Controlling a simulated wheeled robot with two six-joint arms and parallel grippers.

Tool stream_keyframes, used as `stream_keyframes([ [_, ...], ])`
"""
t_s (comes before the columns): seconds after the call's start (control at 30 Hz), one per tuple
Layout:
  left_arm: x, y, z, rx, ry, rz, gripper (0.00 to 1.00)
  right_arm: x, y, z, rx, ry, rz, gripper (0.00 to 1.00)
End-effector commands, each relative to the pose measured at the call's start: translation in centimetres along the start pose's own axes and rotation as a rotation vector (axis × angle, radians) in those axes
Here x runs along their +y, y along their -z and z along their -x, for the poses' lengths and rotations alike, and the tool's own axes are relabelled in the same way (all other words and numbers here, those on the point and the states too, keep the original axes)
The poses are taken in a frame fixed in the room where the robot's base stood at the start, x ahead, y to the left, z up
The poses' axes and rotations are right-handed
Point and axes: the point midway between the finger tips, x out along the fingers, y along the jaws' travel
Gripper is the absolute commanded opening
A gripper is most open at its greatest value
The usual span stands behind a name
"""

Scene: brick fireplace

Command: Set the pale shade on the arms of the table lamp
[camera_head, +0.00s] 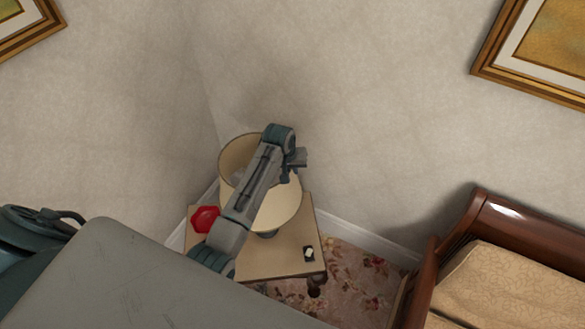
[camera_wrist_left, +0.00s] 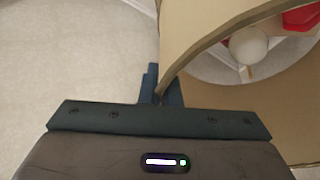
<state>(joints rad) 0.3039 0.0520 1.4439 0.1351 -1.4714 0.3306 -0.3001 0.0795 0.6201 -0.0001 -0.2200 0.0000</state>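The pale shade (camera_head: 282,208) is cream-coloured, at the small table in the corner, partly hidden by my left arm. Its open rim faces up and left in the head view. My left gripper (camera_head: 298,160) is at the shade's far right side. In the left wrist view its fingers (camera_wrist_left: 161,90) are closed on the rim of the shade (camera_wrist_left: 205,28). The table lamp shows a white round bulb (camera_wrist_left: 248,45) beyond the rim, with a pale ring around it. Whether the shade rests on the lamp's arms cannot be told. My right gripper is not in view.
The small wooden table (camera_head: 290,258) bears a red dish (camera_head: 205,219) at its left and a small black-and-white item (camera_head: 309,254) at its front right. Papered walls meet close behind. A wooden-framed sofa (camera_head: 500,285) stands at the right.

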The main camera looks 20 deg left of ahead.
Motion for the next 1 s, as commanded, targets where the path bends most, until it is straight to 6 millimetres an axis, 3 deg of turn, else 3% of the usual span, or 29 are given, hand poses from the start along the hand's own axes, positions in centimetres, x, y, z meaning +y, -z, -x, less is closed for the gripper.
stream_keyframes([
  [1.0, -0.17, -0.21, -0.93, 0.0, 0.0, 0.0, 0.0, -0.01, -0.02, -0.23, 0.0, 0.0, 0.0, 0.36],
])
